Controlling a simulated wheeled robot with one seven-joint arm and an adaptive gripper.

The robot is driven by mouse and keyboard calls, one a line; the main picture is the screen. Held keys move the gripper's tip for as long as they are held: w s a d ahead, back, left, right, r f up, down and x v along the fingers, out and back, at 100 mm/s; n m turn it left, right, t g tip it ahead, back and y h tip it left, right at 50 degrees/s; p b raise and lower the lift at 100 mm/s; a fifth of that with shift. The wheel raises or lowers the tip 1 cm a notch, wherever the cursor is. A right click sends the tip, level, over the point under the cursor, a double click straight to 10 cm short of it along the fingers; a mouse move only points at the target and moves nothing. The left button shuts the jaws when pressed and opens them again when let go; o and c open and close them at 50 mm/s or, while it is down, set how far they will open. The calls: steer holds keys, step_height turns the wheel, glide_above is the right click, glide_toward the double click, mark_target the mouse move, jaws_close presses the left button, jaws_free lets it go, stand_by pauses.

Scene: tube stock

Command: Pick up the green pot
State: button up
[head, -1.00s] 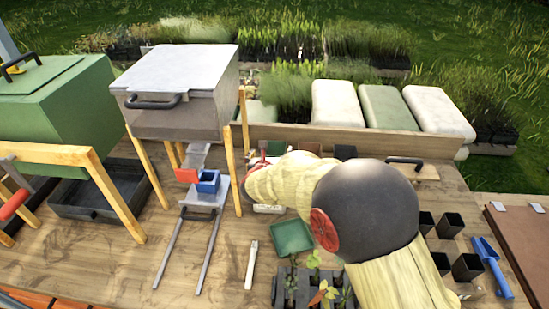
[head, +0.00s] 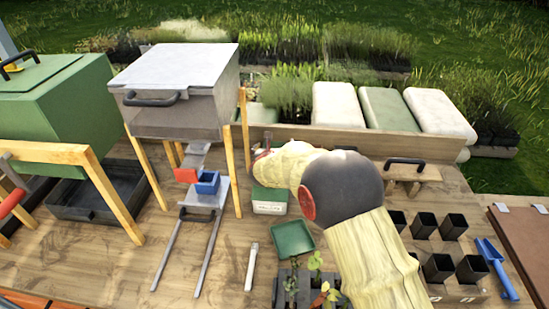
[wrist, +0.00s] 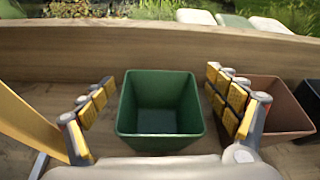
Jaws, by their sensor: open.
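The green pot (wrist: 160,112) is a square, open-topped, empty pot. It stands upright in the wrist view, in front of a wooden board. My gripper (wrist: 160,82) is open, with one yellow-padded finger on each side of the pot. Gaps show between the pot and both fingers, and the right gap looks narrow. In the head view my own arm hides the pot.
A brown pot (wrist: 274,108) stands close to the right, partly behind the right finger, with a black pot (wrist: 308,100) beyond. The wooden board (wrist: 150,45) runs behind. A yellow post (wrist: 28,120) is at left. A green-lidded box (head: 269,200) stands nearby.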

steer(key=shift+c, duration=0.5)
steer(key=c, duration=1.1)
